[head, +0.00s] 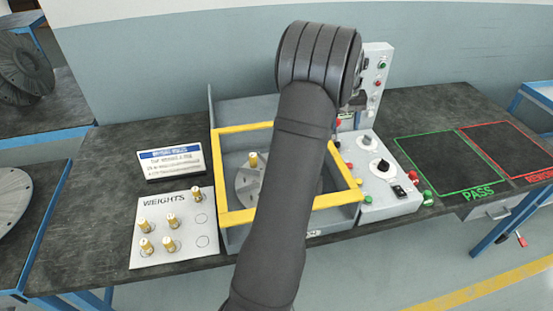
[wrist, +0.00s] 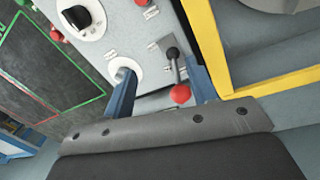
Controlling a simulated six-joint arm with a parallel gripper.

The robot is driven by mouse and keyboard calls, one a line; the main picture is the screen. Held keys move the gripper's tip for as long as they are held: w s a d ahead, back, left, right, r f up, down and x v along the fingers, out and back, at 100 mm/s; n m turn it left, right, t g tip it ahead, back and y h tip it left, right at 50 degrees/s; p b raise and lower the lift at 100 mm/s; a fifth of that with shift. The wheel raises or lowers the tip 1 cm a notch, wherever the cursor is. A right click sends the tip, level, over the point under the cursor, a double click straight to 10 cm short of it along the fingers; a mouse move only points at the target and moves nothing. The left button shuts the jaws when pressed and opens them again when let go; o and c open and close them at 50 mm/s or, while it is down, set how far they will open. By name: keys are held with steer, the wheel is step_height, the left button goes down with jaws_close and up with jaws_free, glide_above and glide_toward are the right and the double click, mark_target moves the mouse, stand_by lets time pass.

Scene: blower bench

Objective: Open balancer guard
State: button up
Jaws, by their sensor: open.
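The balancer guard (head: 246,216) is a yellow frame lying flat across the grey balancer box, over a grey rotor (head: 246,181). Its yellow edge also shows in the wrist view (wrist: 206,42). My arm covers part of the guard in the head view, and my gripper is hidden there. In the wrist view my gripper (wrist: 161,75) is open, its two blue fingers over the control panel. A lever with a red ball knob (wrist: 180,94) appears between the fingers, nearer the right one. Whether either finger touches it cannot be told.
The control panel (head: 372,196) with knobs and buttons adjoins the guard on the right. A weights plate (head: 146,254) with several brass weights and a sign (head: 172,161) stand left. Green PASS (head: 440,165) and red-outlined (head: 508,150) areas on the right are empty.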

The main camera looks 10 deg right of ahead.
steer(key=s+d+f+m+y, duration=0.1)
steer(key=s, duration=0.4)
steer(key=s+d+f+m+y, duration=0.1)
steer(key=s+d+f+m, duration=0.1)
steer(key=s, duration=0.4)
steer(key=s+d+f+m+y, duration=0.1)
steer(key=s+d+m, duration=0.1)
steer(key=s, duration=0.4)
steer(key=shift+s+d+f+g+y, duration=0.1)
steer(key=shift+f+g+y, duration=0.2)
steer(key=shift+f, duration=0.1)
steer(key=s+a+f+m+t+y, duration=0.25)
steer(key=s+a+m, duration=0.2)
steer(key=s, duration=0.65)
steer(key=s+a+f+m+t+y, duration=0.1)
steer(key=s+a+m+t+y, duration=0.3)
steer(key=s, duration=0.6)
steer(key=a+r+m+t+h, duration=0.2)
steer(key=a+r+m+t, duration=0.2)
steer(key=a+m+t, duration=0.35)
steer(key=a+r+m+t+h, duration=0.3)
steer(key=a+m+t, duration=0.2)
steer(key=a+m, duration=0.45)
steer(key=shift+d+x, duration=0.2)
steer(key=shift+x, duration=8.15)
steer(key=shift+f, duration=0.1)
